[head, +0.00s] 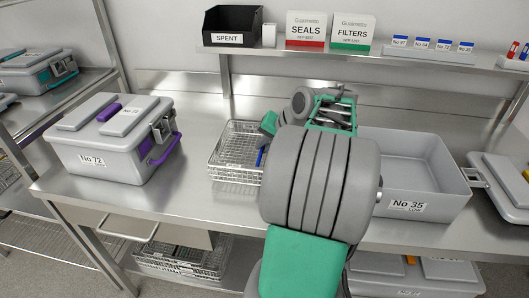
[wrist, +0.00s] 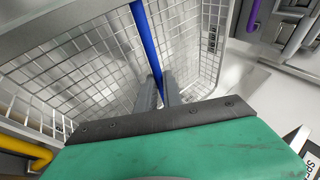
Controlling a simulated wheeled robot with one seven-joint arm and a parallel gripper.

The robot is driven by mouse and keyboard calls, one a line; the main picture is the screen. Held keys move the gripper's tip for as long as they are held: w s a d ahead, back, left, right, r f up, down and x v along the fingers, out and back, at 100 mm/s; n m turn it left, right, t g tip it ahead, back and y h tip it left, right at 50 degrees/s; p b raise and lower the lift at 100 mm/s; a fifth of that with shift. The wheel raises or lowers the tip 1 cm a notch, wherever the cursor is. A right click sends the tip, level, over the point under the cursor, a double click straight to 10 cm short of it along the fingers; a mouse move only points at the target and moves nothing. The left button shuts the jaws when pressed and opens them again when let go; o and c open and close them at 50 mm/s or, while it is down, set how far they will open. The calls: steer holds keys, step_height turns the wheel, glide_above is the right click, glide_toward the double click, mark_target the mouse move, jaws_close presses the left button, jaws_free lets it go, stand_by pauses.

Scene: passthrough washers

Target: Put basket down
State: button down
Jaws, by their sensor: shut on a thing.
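The wire-mesh basket (head: 232,152) is at the middle of the steel bench, left of my arm. In the wrist view the basket's mesh walls (wrist: 85,70) fill much of the picture. A blue bar (wrist: 146,40) on it runs down to my fingers. My gripper (wrist: 160,92) is shut on the basket at this bar. In the head view the fingertips are hard to make out beside my arm. I cannot tell whether the basket's underside touches the bench.
A lidded grey case No 72 (head: 110,140) with purple latches stands left on the bench (head: 185,190). An open grey tub No 35 (head: 425,180) stands right, partly behind my arm. A black SPENT bin (head: 233,22) sits on the shelf. Bench between case and basket is clear.

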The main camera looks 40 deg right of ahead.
steer(key=shift+f, duration=0.8)
steer(key=shift+s+f, duration=0.1)
steer(key=shift+f, duration=0.1)
steer(key=c, duration=1.5)
jaws_free()
